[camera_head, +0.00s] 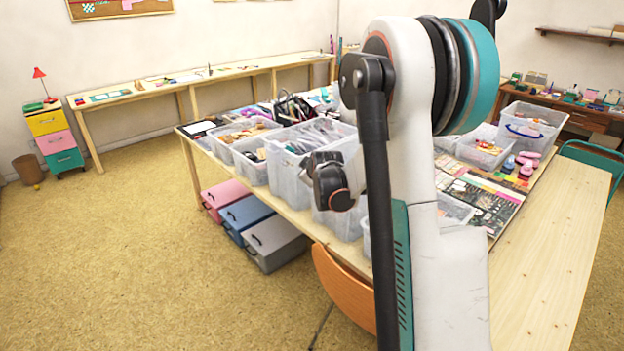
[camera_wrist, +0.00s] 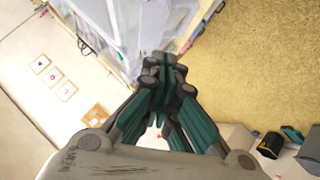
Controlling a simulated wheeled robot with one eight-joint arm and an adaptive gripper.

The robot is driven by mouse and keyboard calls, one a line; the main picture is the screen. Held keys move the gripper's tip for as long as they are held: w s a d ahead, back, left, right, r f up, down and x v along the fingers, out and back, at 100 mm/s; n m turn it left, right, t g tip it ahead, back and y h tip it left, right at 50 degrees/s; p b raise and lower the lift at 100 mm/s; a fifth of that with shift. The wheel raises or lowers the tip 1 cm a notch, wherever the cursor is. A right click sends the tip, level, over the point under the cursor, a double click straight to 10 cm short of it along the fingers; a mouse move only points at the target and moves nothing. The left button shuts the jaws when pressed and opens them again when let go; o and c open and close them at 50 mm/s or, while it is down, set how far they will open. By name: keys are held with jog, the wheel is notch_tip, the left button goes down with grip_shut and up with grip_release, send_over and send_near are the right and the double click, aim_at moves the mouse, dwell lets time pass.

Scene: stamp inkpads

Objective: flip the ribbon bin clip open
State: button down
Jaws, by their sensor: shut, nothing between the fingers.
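My gripper (camera_wrist: 163,68) is shut and empty in the wrist view, its fingertips meeting just below a clear plastic bin (camera_wrist: 120,14). I cannot tell whether the tips touch that bin. In the head view my arm hides most of the area around the gripper. A large clear bin (camera_head: 290,178) stands on the table there, with my wrist in front of it. Which bin is the ribbon bin is not clear, and I cannot make out its clip.
Smaller clear bins (camera_head: 240,134) stand to the left on the wooden table (camera_head: 186,138). Pink, blue and grey boxes (camera_head: 276,246) lie beneath it. An orange chair (camera_head: 343,290) is at the near edge. The floor at left (camera_head: 110,260) is clear.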

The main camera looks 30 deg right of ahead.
jog(key=p+v, duration=0.1)
jog(key=v, duration=0.9)
jog(key=shift+p, duration=0.4)
